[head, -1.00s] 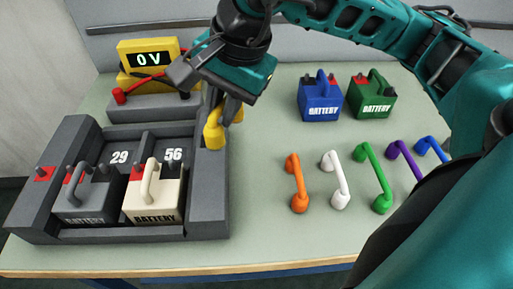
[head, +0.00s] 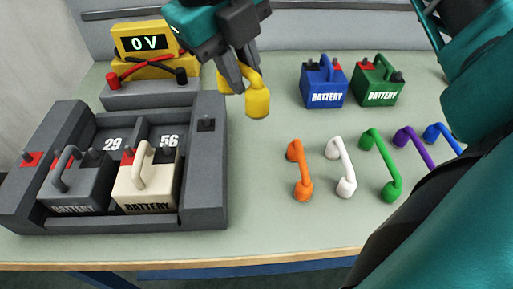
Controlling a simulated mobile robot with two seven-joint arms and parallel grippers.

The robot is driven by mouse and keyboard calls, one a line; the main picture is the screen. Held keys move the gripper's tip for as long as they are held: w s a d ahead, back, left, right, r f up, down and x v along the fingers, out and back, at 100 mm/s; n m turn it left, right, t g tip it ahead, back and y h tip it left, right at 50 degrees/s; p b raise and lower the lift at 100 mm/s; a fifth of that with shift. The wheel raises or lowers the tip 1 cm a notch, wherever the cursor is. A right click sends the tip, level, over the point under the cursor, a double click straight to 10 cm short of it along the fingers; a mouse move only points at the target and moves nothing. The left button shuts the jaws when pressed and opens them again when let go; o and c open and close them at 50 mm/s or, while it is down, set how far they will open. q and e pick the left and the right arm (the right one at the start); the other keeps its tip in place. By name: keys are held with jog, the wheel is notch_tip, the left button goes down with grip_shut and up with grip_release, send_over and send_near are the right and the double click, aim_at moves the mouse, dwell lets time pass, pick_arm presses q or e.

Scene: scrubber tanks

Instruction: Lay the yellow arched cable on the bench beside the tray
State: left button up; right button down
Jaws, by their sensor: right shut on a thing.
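The yellow arched cable (head: 258,102) hangs in my right gripper (head: 241,82), which is shut on its arch. Gripper and cable are to the right of the tray's (head: 207,170) back right corner, apart from it, and look raised above the green bench (head: 258,215). The fingers hide part of the arch. The grey tray holds a dark grey battery (head: 80,185) and a cream battery (head: 147,185), in front of the numbers 29 and 56. A dark terminal (head: 206,124) shows bare on the tray's right wall. My left gripper is out of view.
Orange (head: 300,170), white (head: 342,168), green (head: 382,165), purple (head: 416,147) and blue (head: 442,138) cables lie in a row at right. Blue (head: 323,84) and green (head: 376,82) batteries stand behind them. A yellow meter (head: 143,42) reads 0 V. Bench between tray and orange cable is clear.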

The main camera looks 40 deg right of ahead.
jog(key=f+m+b, duration=0.1)
jog(key=f+m, duration=0.1)
jog(key=f, duration=0.2)
jog(key=f+m+g+b, duration=0.1)
jog(key=f+m+b, duration=0.1)
jog(key=f, duration=0.3)
jog(key=s+d+f+m+g+b, duration=0.1)
jog(key=f+m+b, duration=0.1)
jog(key=f, duration=0.3)
jog(key=shift+d+f+m+y, duration=0.1)
jog(key=shift+f+m+y, duration=0.15)
jog(key=shift+m, duration=0.25)
notch_tip(320, 180, down, 4)
jog(key=shift+f+b, duration=0.2)
jog(key=shift+b, duration=0.2)
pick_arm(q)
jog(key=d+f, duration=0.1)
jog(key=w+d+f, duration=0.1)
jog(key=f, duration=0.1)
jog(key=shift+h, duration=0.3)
pick_arm(e)
jog(key=shift+f, duration=0.2)
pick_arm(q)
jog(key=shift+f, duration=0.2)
pick_arm(e)
jog(key=c, duration=1.1)
grip_release()
jog(key=shift+r, duration=0.1)
jog(key=shift+o, duration=0.2)
